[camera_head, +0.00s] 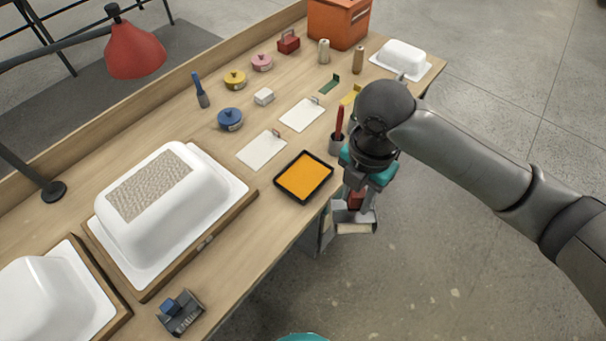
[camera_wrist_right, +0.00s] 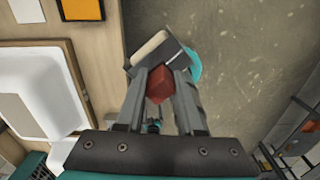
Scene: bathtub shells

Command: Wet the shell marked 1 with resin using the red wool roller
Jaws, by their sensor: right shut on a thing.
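My right gripper (camera_head: 356,200) is shut on a red-handled roller with a cream roll (camera_head: 353,228), held off the table's front edge, right of the tray. In the right wrist view the red grip (camera_wrist_right: 160,86) sits between the fingers, with the pale roll (camera_wrist_right: 151,48) beyond. A black tray (camera_head: 277,183) holds orange resin (camera_head: 304,177); the roller is apart from it. A white shell (camera_head: 200,218) with a grey woven patch (camera_head: 150,185) on top stands on a wooden board. Another white shell (camera_head: 38,292) is at lower left. I cannot read their marks. My left gripper is not in view.
A red lamp (camera_head: 134,49) overhangs the table's back left. White cards (camera_head: 262,149), several lidded pots (camera_head: 230,118), a cup with a red-handled tool (camera_head: 338,137) and an orange box (camera_head: 338,22) occupy the table. A dark clamp-like block (camera_head: 181,314) lies near the front edge.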

